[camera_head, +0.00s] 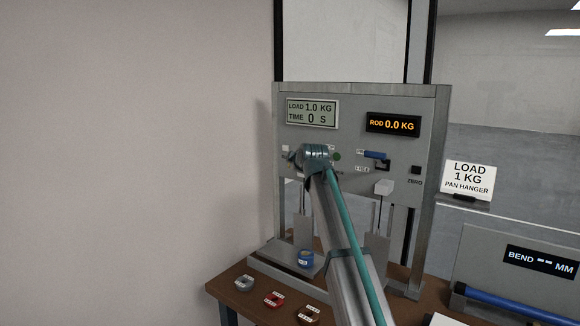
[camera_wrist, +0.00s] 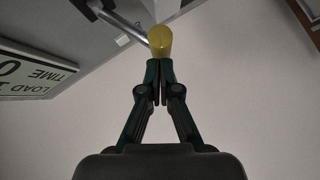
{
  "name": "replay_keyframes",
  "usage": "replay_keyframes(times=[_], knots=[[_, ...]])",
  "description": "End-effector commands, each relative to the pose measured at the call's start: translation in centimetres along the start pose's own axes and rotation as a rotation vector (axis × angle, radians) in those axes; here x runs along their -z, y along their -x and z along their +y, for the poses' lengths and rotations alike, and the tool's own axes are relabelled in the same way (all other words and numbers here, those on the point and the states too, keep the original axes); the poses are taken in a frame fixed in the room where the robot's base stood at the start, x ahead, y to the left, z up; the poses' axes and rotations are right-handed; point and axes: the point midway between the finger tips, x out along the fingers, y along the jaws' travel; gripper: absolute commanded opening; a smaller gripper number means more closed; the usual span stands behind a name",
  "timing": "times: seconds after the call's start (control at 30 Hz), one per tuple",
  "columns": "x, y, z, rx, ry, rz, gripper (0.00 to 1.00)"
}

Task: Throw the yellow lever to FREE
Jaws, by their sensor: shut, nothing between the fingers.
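The yellow lever's knob (camera_wrist: 160,41) shows at the top middle of the wrist view, on a grey metal rod (camera_wrist: 122,24) running up-left to the grey panel. My gripper (camera_wrist: 159,68) is shut and empty. Its fingertips are right at the knob, below it in the picture; whether they touch it I cannot tell. In the head view my arm hides the gripper and the yellow knob. Lettering there beside a blue-handled part (camera_head: 375,154) is too small to read surely.
The grey test frame (camera_head: 350,100) carries a load display (camera_head: 312,112) reading 1.0 KG, 0 S, and a rod display (camera_head: 392,124) reading 0.0 KG. Plain wall lies to the left.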

Motion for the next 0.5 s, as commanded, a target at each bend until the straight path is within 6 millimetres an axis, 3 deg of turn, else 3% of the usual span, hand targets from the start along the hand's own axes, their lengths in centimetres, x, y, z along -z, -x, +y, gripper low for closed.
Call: replay_keyframes(times=[0.5], knots=[[0.54,0.49,1.12,0.001,-0.001,0.001,0.00]])
